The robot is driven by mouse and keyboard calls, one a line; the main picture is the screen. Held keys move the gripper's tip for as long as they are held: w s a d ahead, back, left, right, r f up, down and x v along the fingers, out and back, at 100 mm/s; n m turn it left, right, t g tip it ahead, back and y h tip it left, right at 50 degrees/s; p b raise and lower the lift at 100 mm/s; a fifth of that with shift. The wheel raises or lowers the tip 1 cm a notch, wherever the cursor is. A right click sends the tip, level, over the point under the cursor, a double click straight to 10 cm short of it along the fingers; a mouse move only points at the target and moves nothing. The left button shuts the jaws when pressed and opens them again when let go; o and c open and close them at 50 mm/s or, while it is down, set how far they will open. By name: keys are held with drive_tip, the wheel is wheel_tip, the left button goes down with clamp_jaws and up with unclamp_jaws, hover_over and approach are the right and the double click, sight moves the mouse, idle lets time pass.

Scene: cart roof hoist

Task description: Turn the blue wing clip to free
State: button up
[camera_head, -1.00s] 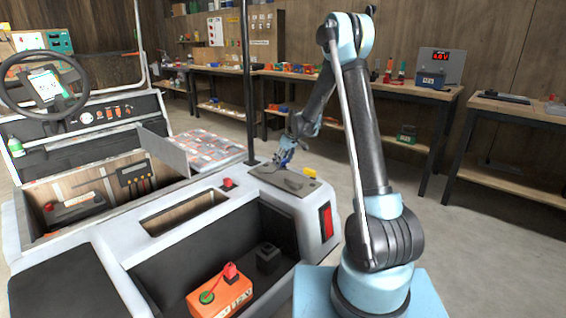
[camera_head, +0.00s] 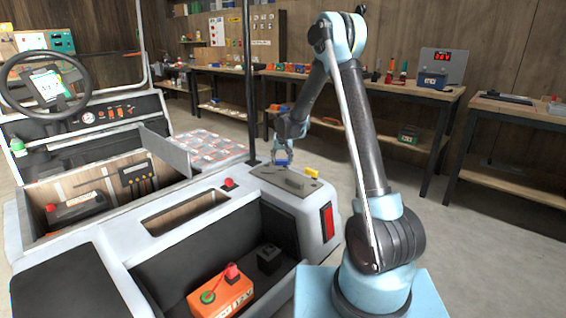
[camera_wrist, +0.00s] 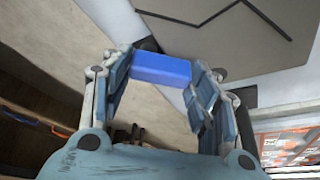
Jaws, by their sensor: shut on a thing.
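The blue wing clip (camera_wrist: 162,70) is a plain blue block. In the wrist view it sits between the two finger pads of my gripper (camera_wrist: 158,84), which is shut on it. In the head view my gripper (camera_head: 283,152) points down at the back corner of the cart, over a grey plate (camera_head: 268,173). The clip (camera_head: 281,162) shows there only as a small blue patch under the fingers. A dark pivot behind the clip is partly hidden. I cannot tell the clip's exact angle on its mount.
A yellow piece (camera_head: 311,171) and a dark grey handle (camera_head: 297,183) are on the plate near my gripper. A black post (camera_head: 249,90) rises close to its left. A red button (camera_head: 229,184) is on the cart rim. Workbenches (camera_head: 400,88) stand behind.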

drive_tip(key=m+h, duration=0.1)
drive_tip(key=m, duration=0.1)
drive_tip(key=w+m+h, duration=0.1)
drive_tip(key=m, duration=0.2)
drive_tip(key=shift+a, duration=0.15)
drive_tip(key=shift+w+m+g+h, duration=0.15)
drive_tip(key=shift+m+g+h, duration=0.2)
drive_tip(key=shift+m, duration=0.8)
drive_tip(key=shift+w+m+g+h, duration=0.2)
drive_tip(key=shift+m+h, duration=0.25)
drive_tip(key=shift+m, duration=0.7)
drive_tip(key=o, duration=1.1)
drive_tip(key=shift+c, duration=0.2)
drive_tip(key=shift+s, duration=0.1)
drive_tip(key=v, duration=1.1)
drive_tip(key=shift+r, duration=0.4)
